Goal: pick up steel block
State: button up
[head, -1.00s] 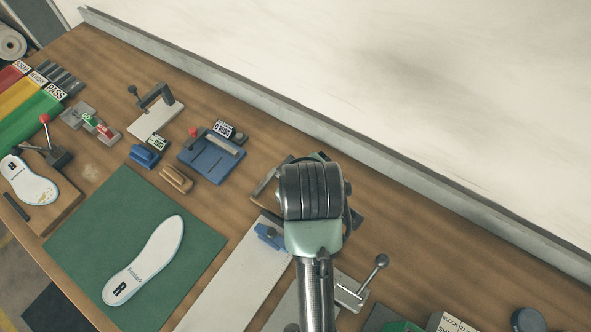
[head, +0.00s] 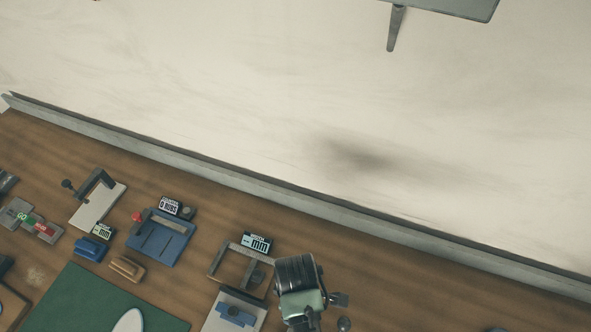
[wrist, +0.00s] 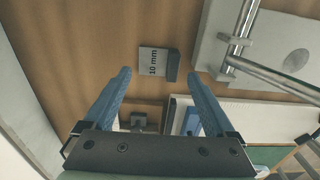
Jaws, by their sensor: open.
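The steel block, a small dark grey block (wrist: 173,66), lies on the wooden bench against a pale label reading "10 mm" (wrist: 152,62). In the wrist view it sits just beyond my fingertips, between their lines and nearer the right finger. My gripper (wrist: 157,82) is open, with two blue-grey fingers apart and nothing between them. It appears above the bench, not touching the block. In the head view my gripper's wrist (head: 300,285) shows at the lower middle. The fingers are hidden there, and I cannot make out the block.
A plate with steel rods (wrist: 240,55) stands close right of the block in the wrist view. A grey frame fixture (head: 238,268) and a plate with a blue stop (head: 235,314) are left of my wrist. A blue fixture (head: 160,238) is farther left. The pale wall (head: 300,120) borders the bench.

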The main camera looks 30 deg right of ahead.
jog(key=shift+d+f, duration=0.1)
jog(key=shift+f, duration=1.9)
jog(key=c, duration=1.3)
